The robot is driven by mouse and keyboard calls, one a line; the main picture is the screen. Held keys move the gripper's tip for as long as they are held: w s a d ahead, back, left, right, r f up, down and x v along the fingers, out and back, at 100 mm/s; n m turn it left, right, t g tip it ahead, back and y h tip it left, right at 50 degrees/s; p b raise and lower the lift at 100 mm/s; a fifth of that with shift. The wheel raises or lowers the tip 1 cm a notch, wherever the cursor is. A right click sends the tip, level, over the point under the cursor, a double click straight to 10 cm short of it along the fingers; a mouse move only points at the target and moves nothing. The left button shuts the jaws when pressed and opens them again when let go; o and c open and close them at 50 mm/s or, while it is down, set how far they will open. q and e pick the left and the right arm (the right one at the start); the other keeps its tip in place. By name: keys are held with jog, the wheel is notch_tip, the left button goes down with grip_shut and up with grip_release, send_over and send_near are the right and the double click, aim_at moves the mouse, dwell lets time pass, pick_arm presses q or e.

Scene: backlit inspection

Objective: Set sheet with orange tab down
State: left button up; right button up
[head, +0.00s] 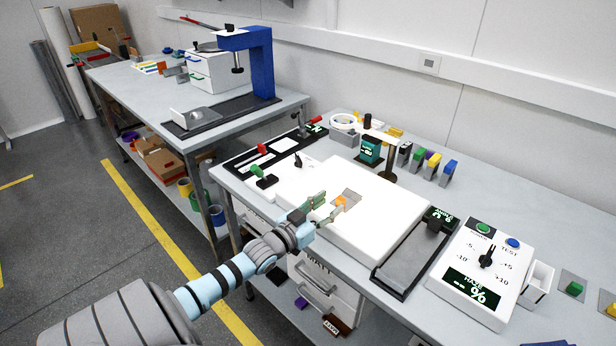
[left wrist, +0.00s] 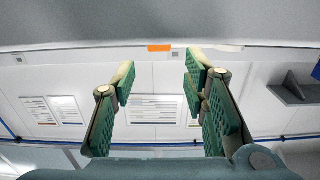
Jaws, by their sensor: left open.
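A small greyish, see-through-looking sheet (head: 351,195) lies on the white light panel (head: 385,215) in the head view. Its orange tab (head: 340,202) points toward my left gripper. My left gripper (head: 329,206) is open, low over the panel's near-left edge, its fingertips just short of or beside the tab. In the left wrist view, the green-padded fingers (left wrist: 160,78) stand apart with nothing gripped between them. The orange tab (left wrist: 159,48) shows just past the fingertips, centred between them. I cannot tell whether a finger touches the sheet. My right gripper is not in view.
A dark-framed tray (head: 418,255) and a white control box (head: 484,262) stand right of the panel. A post with a crossbar (head: 388,160) stands behind it. A green-knobbed part (head: 263,177) is at left. Several coloured blocks line the back.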

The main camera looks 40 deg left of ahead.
pick_arm(q)
jog(key=s+p, duration=0.1)
jog(key=s, duration=0.1)
jog(key=s+p, duration=0.1)
jog(key=s, duration=0.1)
jog(key=s+p, duration=0.1)
jog(key=s, duration=0.2)
jog(key=shift+d+r+p, duration=0.1)
jog(key=shift+r+p, duration=0.25)
jog(key=shift+s+f, duration=0.15)
jog(key=shift+s, duration=0.05)
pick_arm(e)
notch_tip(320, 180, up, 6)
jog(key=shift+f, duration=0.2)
